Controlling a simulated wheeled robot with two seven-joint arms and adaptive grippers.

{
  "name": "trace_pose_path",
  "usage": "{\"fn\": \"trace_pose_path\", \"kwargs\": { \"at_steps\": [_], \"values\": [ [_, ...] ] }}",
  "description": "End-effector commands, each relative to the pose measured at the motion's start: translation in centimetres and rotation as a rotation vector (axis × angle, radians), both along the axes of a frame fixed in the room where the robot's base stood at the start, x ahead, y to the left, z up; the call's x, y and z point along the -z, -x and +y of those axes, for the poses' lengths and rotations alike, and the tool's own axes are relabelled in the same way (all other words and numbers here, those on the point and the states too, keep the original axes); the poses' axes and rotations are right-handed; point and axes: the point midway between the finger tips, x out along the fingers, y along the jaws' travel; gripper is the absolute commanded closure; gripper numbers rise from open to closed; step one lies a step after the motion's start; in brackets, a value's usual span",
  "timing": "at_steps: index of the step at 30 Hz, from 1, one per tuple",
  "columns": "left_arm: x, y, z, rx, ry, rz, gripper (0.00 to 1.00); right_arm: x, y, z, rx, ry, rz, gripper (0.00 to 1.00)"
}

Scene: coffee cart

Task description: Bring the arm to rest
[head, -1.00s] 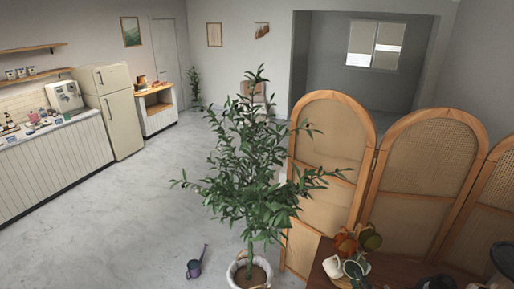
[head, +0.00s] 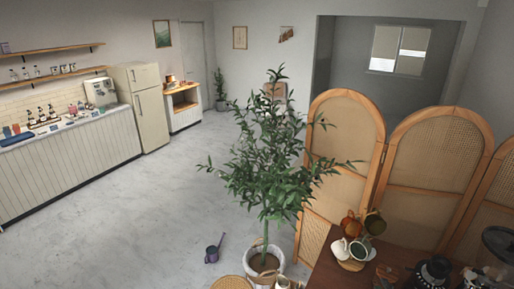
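The task names no object, only the arm. A small dark shape (head: 385,278) at the bottom edge, over the wooden table, may be my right gripper; it is too small and cut off to show its fingers. I see nothing clearly held there. My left gripper and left arm are not in view.
The wooden table (head: 326,274) at bottom right bears mugs (head: 349,224) and dark equipment (head: 435,270). A rattan screen (head: 345,130) stands behind it. A potted plant (head: 265,175) and a watering can (head: 213,248) stand on the floor. Open floor (head: 130,210) lies left.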

Motion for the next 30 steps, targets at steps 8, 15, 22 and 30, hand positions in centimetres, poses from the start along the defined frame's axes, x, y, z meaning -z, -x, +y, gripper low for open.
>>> {"fn": "trace_pose_path", "kwargs": {
  "at_steps": [8, 15, 22, 30],
  "values": [
    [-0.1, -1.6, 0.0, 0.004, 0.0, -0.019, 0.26, -3.9, 1.6, -1.8, 0.128, -0.105, -0.121, 0.75],
    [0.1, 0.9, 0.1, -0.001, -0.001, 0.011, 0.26, -5.8, 5.4, -5.6, 0.343, -0.298, -0.196, 0.75],
    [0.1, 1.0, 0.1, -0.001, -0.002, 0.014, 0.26, 0.6, 12.3, -8.4, 0.669, -0.645, -0.039, 0.75],
    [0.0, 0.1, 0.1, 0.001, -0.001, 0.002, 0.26, 12.1, 20.2, -1.5, 0.851, -0.939, 0.447, 0.75]
  ]
}}
